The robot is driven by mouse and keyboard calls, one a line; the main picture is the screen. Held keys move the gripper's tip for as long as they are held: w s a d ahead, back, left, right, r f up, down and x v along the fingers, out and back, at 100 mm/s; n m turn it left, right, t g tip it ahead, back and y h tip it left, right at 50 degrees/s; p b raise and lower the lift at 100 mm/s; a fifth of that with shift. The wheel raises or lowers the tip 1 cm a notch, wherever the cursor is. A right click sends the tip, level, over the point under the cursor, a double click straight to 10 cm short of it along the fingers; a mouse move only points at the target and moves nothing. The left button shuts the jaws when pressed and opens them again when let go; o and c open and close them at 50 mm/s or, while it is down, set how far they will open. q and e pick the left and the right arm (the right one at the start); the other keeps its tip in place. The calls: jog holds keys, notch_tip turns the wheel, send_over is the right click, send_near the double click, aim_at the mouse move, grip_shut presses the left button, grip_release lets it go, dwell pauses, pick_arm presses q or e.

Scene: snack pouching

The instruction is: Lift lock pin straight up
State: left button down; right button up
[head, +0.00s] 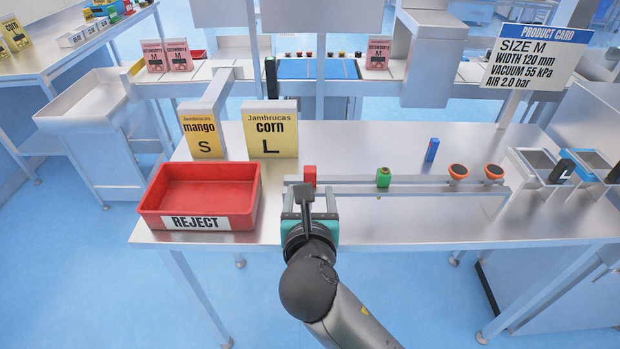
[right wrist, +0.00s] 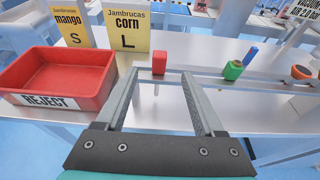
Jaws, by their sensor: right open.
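A small red block-shaped knob (head: 310,173) sits at the left end of a grey rail (head: 430,190); it also shows in the right wrist view (right wrist: 159,63), with a thin stem below the rail. A green knob (head: 383,177) with a similar stem sits further right on the rail. I cannot tell for sure which is the lock pin. My right gripper (head: 308,196) is in front of the red knob. In the right wrist view its fingers (right wrist: 159,80) are spread and empty, with the red knob between and just beyond their tips. My left gripper is not in view.
A red REJECT tray (head: 160,207) stands left on the steel table (head: 400,145). Bins (head: 535,165) are at right.

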aim_at(310, 167)
jog(key=b+x, duration=0.2)
jog(key=x, duration=0.7)
jog(key=shift+w+f, duration=0.15)
jog(key=shift+w, duration=0.25)
jog(key=x, duration=0.1)
jog(key=b+x, duration=0.2)
jog(key=x, duration=0.1)
jog(key=shift+f, duration=0.3)
jog(key=shift+w+f, duration=0.1)
jog(key=shift+w, duration=0.45)
grip_shut()
